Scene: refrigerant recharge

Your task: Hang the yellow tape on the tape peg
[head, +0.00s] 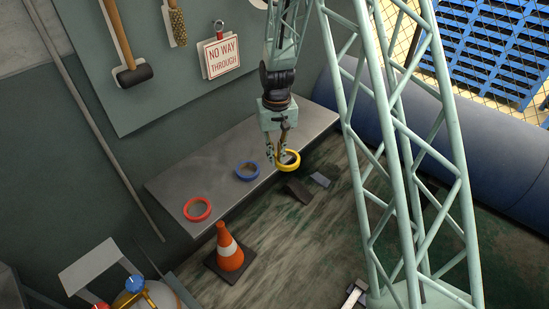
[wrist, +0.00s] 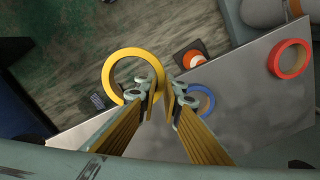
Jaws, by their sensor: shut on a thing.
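The yellow tape (head: 297,161) is a ring at the front edge of a grey shelf in the head view, apparently held above or just off that edge. My gripper (head: 277,160) points down and is shut on one side of the ring. In the wrist view the fingers of my gripper (wrist: 165,95) pinch the right side of the yellow tape (wrist: 107,78), with its hole open toward the camera. I cannot make out the tape peg; the grey-green wall board (head: 165,85) shows in the head view, partly behind my arm.
A blue tape (head: 238,174) and a red tape (head: 187,211) lie on the shelf (head: 200,170). An orange cone (head: 230,258) stands in front. A hammer (head: 134,76), a brush (head: 178,26) and a sign (head: 222,56) hang on the board. A pale lattice tower (head: 400,150) stands right.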

